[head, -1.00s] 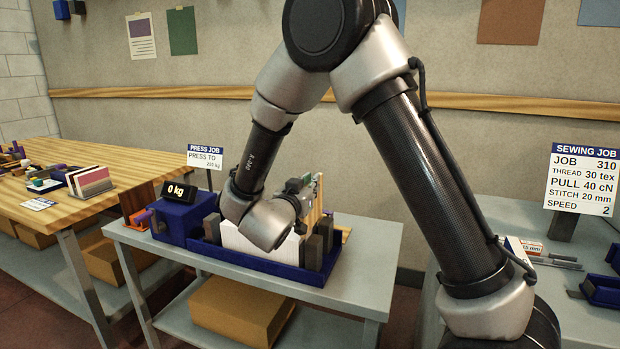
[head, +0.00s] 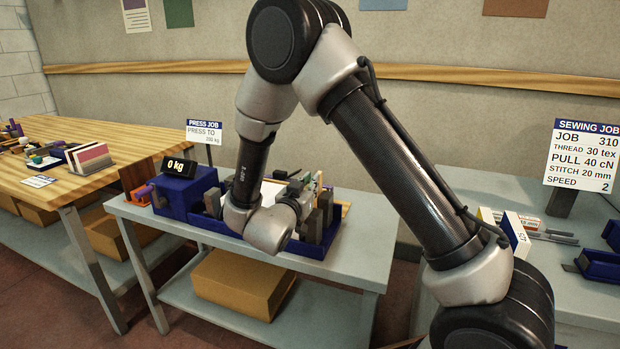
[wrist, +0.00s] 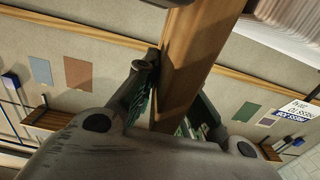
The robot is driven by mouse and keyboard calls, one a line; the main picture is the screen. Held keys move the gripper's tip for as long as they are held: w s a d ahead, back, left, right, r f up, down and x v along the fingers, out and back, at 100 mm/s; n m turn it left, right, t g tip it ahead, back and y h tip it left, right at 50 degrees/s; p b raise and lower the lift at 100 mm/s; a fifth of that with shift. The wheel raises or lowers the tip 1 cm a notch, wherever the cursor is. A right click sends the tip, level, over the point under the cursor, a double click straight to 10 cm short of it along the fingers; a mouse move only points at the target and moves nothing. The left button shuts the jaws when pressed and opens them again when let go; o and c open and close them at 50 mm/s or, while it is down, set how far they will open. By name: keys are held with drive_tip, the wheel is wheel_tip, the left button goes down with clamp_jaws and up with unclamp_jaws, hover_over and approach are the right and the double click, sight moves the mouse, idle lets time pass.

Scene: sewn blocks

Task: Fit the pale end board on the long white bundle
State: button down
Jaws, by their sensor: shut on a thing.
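The pale end board (wrist: 195,55) is wooden. In the wrist view it stands between the jaws of my gripper (wrist: 178,100), which is shut on it. In the head view my gripper (head: 308,187) is over the right part of the blue press tray, and only a thin pale strip of the board (head: 319,181) shows beside it. The long white bundle (head: 270,192) lies in the tray, partly hidden by my wrist. Its layered edges (wrist: 285,30) show at the upper right of the wrist view, close to the board. I cannot tell whether they touch.
The blue press tray (head: 307,252) has dark grey blocks (head: 325,207) at its right end. The press display (head: 179,166) reads 0 kg. A wooden table (head: 70,140) stands left and a grey sewing bench (head: 470,182) right.

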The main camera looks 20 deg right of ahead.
drive_tip(key=shift+f, duration=1.85)
drive_tip(key=c, duration=1.4)
unclamp_jaws()
drive_tip(key=shift+s, duration=0.1)
drive_tip(key=v, duration=1.1)
drive_tip(key=shift+s+a, duration=0.2)
drive_tip(key=shift+s, duration=0.1)
